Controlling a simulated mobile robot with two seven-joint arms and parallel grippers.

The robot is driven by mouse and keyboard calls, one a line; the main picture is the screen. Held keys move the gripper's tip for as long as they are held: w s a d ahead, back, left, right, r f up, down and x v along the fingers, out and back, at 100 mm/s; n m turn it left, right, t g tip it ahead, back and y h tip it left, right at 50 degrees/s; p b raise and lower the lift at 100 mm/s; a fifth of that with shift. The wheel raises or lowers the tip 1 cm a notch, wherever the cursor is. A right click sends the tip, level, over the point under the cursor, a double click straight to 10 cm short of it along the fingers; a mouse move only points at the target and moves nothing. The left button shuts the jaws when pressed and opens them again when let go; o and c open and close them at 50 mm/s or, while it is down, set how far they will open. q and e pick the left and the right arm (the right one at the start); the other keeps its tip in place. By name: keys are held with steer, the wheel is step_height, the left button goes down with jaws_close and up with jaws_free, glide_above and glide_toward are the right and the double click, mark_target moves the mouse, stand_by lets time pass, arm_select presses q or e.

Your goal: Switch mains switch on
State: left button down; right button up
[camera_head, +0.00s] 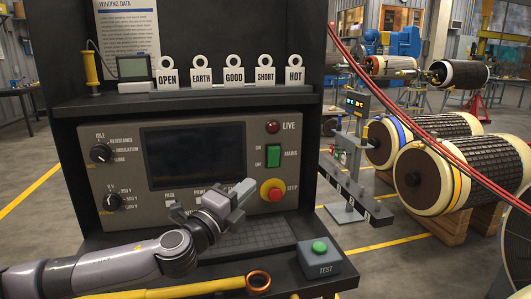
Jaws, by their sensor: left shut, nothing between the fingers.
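The mains switch (273,155) is a green rocker on the right part of the grey tester panel, with ON marked at its upper left and OFF below that. I cannot tell which way the rocker is tipped. The red LIVE lamp (272,127) above it looks dull. My left gripper (244,188) is shut and empty. In the picture its tips are below and left of the switch, apart from it, and just left of the STOP button. The gripper and wrist hide part of the panel's lower row of labels. My right gripper is not in view.
The red STOP button (272,190) on its yellow base sits below the switch. A grey TEST box (319,260) with a green button stands at the front right. A yellow-handled probe with a copper ring (258,281) lies in front. Tags stand on the shelf (220,103) above.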

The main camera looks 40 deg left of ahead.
arm_select(q)
steer(key=shift+r, duration=0.1)
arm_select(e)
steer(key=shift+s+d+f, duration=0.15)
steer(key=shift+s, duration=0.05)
arm_select(q)
steer(key=shift+w, duration=0.15)
steer(key=p, duration=0.3)
glide_toward(275, 149)
steer(key=w, duration=0.5)
steer(key=shift+w+a+r, duration=0.25)
steer(key=shift+r, duration=0.2)
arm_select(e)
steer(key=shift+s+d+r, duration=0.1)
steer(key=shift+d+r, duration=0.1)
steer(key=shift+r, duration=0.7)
